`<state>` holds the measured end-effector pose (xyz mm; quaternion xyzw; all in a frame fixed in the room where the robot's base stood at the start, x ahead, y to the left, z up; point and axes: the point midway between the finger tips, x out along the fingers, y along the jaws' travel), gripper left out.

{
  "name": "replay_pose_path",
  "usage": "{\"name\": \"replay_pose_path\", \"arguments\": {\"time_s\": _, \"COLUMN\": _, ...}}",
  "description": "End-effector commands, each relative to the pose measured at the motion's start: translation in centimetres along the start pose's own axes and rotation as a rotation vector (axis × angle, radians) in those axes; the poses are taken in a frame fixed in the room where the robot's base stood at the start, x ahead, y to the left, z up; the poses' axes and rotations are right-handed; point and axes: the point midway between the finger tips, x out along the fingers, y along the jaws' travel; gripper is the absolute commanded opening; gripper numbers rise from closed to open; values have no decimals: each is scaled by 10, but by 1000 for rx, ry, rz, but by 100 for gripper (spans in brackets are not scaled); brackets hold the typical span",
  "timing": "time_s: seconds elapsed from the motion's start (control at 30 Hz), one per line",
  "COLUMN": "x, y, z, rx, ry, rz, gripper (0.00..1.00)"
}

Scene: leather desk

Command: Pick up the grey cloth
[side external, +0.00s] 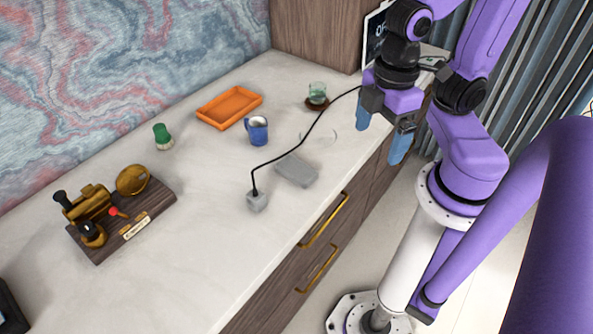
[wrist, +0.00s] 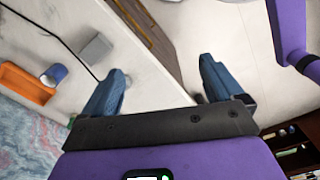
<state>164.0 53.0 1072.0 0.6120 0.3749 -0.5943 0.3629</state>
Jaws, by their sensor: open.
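The grey cloth (side external: 296,170) lies as a small flat folded block on the pale desk top, near the front edge. In the wrist view the cloth (wrist: 94,48) is at the upper left, beyond the left finger. My gripper (side external: 379,145) is open and empty, with its blue fingers spread. It hangs in the air by the desk's front edge, to the right of the cloth and apart from it. In the wrist view the gap between my fingertips (wrist: 162,70) shows the desk edge and the floor.
A black cable (side external: 290,150) runs behind the cloth to a grey cube (side external: 257,201). A blue mug (side external: 257,130), an orange tray (side external: 230,107), a green glass (side external: 317,93) and a faint clear dish stand behind. A wooden stand (side external: 122,212) is at left. The front desk top is bare.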

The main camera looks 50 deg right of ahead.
Motion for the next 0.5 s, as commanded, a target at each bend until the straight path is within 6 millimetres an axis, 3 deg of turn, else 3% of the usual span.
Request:
{"name": "replay_pose_path", "arguments": {"time_s": 0.27, "x": 5, "y": 17, "z": -15, "rx": 109, "ry": -7, "rz": 2, "gripper": 94}}
{"name": "replay_pose_path", "arguments": {"time_s": 0.5, "x": 25, "y": 74, "z": -50, "rx": 424, "ry": -16, "rz": 8, "gripper": 94}}
